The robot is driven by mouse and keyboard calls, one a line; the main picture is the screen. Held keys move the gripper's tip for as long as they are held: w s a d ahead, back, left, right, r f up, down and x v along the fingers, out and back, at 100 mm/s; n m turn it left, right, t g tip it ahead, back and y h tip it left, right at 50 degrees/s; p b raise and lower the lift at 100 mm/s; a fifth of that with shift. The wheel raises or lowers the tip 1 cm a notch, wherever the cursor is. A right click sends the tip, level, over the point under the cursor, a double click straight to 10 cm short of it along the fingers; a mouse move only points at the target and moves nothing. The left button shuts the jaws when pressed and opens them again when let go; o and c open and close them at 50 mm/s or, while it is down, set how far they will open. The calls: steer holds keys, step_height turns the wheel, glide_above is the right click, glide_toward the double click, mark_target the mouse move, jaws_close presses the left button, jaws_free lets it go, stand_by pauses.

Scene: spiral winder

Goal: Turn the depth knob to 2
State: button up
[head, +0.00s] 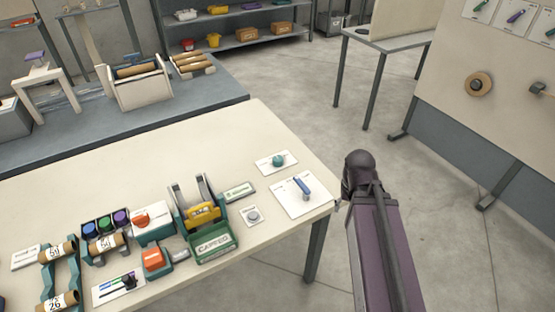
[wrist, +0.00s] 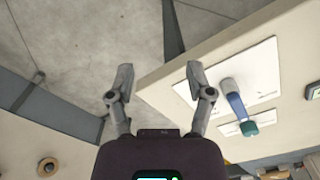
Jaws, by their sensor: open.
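A blue lever-like knob (head: 302,187) stands on a white plate (head: 290,204) near the table's right corner. A round teal knob (head: 278,160) sits on a smaller white plate behind it. The labels are too small to read, so I cannot tell which is the depth knob or its setting. In the wrist view the blue knob (wrist: 232,97) and the teal knob (wrist: 249,128) are right of my gripper (wrist: 160,75). My gripper is open and empty, apart from both knobs, near the table edge. In the head view its fingers are mostly hidden by my arm.
The pale table (head: 262,125) also holds a grey button (head: 253,215), a green CAPFEED bin (head: 213,245), a yellow part in a holder (head: 203,213) and several cardboard tubes. A slanted board (head: 500,110) stands at right. Open floor lies beyond the table's right edge.

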steer(key=shift+o, duration=0.3)
steer(key=shift+w+a+r, duration=0.1)
steer(key=shift+w+a, duration=0.05)
steer(key=shift+w, duration=0.2)
step_height(320, 180, up, 7)
steer(key=m+p, duration=0.2)
steer(key=p, duration=0.6)
glide_above(278, 158)
steer(key=shift+s+r, duration=0.1)
steer(key=shift+r, duration=0.1)
steer(key=shift+f+b, duration=0.2)
steer(key=shift+b, duration=0.25)
step_height(278, 158, down, 13)
steer(key=b, duration=1.3)
steer(key=shift+f, duration=0.2)
steer(key=c, duration=1.1)
